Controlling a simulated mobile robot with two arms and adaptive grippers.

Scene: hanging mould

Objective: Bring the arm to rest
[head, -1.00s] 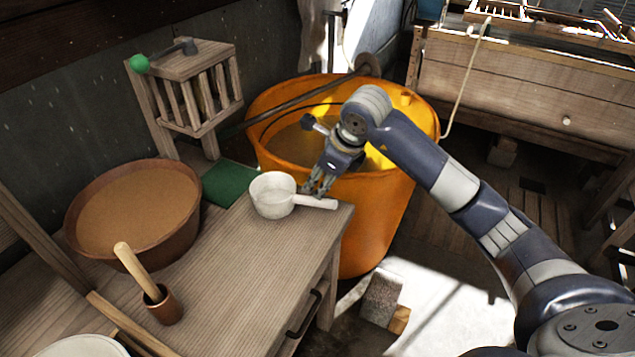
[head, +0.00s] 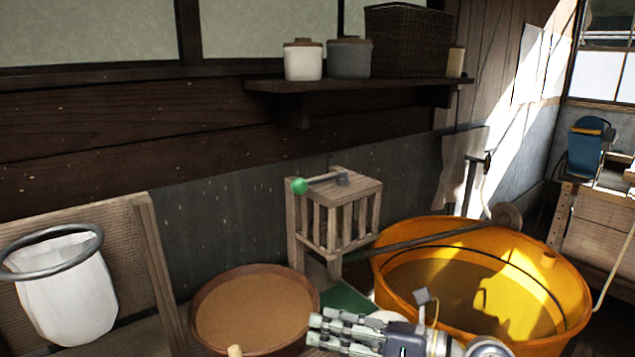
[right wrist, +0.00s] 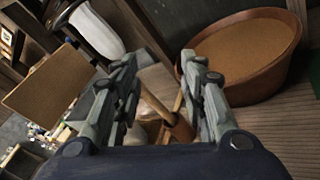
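My right gripper (head: 335,330) is at the bottom of the head view, its fingers pointing left, in front of the brown bowl (head: 258,305) and the orange tub (head: 560,285). In the right wrist view its two fingers (right wrist: 155,100) stand apart with nothing held between them. A wooden stick in a small cup (right wrist: 178,125) shows beyond the gap. The white dipper (head: 385,316) is mostly hidden behind the gripper in the head view. My left gripper is in neither view.
A slatted wooden stand (head: 335,220) with a green-knobbed lever is behind the bowl. A white bag on a ring (head: 65,295) hangs at the left. A wall shelf (head: 350,85) holds jars and a basket. The brown bowl also shows in the right wrist view (right wrist: 285,75).

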